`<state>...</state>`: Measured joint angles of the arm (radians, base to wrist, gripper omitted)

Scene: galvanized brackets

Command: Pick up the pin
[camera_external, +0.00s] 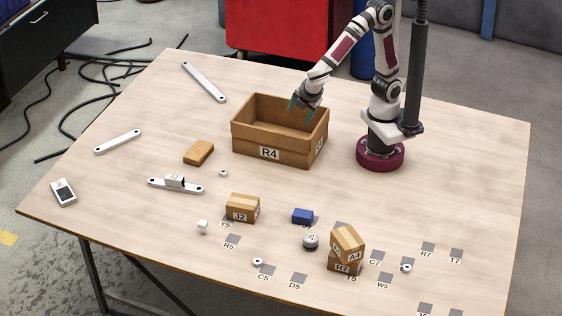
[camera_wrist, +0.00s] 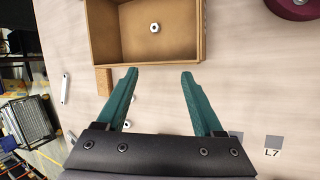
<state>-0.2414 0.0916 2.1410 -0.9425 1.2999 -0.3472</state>
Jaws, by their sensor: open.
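No part is clearly recognisable as the pin. A small white piece with a wider top (camera_external: 203,226) stands on the table left of the J2 box, and may be it. Small white ring-like pieces lie at the middle (camera_external: 223,172), the front (camera_external: 257,262) and the right (camera_external: 406,267). A white nut-like piece with a dark hole (camera_wrist: 155,28) lies inside the R4 crate (camera_wrist: 198,50), in the wrist view. My gripper (camera_external: 303,108) is over the crate's right part; its teal fingers are apart with nothing between them in the wrist view (camera_wrist: 159,75).
The R4 cardboard crate (camera_external: 293,152) is open-topped. A brown block (camera_external: 199,153), a J2 box (camera_external: 243,208), a blue block (camera_external: 303,216), stacked boxes (camera_external: 346,250) and a round grey-white part (camera_external: 311,241) stand forward of it. White bars (camera_external: 203,81) lie at the left.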

